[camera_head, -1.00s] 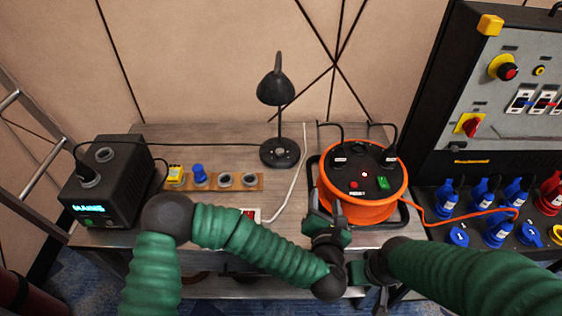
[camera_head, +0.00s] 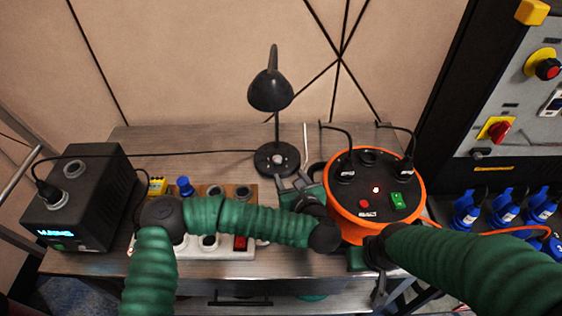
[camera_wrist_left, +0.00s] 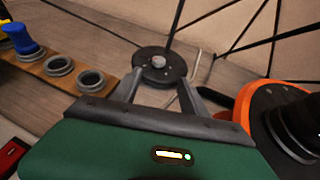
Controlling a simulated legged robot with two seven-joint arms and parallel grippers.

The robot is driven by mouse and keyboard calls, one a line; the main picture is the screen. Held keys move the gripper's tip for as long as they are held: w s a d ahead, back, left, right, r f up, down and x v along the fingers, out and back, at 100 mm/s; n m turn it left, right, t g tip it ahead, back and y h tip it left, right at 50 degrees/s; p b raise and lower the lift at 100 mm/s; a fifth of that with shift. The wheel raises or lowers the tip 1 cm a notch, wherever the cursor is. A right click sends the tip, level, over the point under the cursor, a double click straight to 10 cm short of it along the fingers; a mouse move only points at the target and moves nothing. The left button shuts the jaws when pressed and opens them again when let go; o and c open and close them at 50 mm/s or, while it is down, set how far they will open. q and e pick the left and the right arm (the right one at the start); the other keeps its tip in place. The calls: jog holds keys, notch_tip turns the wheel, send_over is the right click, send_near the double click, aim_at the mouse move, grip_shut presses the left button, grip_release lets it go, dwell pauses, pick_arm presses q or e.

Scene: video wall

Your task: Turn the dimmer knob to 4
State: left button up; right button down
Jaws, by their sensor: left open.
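The black desk lamp (camera_head: 271,92) stands at the back of the table, with a round dark base (camera_head: 265,163). A small pale grey knob (camera_head: 278,159) sits on the base; I take it to be the dimmer knob. In the left wrist view the knob (camera_wrist_left: 159,62) lies ahead, between the lines of the two fingers. My left gripper (camera_head: 290,184) is open and empty, just in front of the base, apart from the knob. The knob's marks are too small to read. My right gripper (camera_head: 378,290) hangs at the table's front edge, mostly hidden by its arm.
An orange cable reel (camera_head: 420,200) stands close right of my left gripper. Left are a wooden strip with sockets (camera_head: 252,193), a white power strip (camera_head: 225,252) and a black box (camera_head: 85,180) with a lit display. Blue plugs (camera_head: 505,208) line the panel at right.

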aim_at(279, 160)
pick_arm(q)
jog(key=x, duration=0.6)
jog(key=b+x, duration=0.1)
jog(key=x, duration=0.5)
jog(key=shift+f, duration=0.3)
jog(key=shift+a, duration=0.15)
jog(key=shift+c, duration=0.4)
jog(key=shift+r, duration=0.1)
jog(key=shift+c, duration=1.2)
grip_shut()
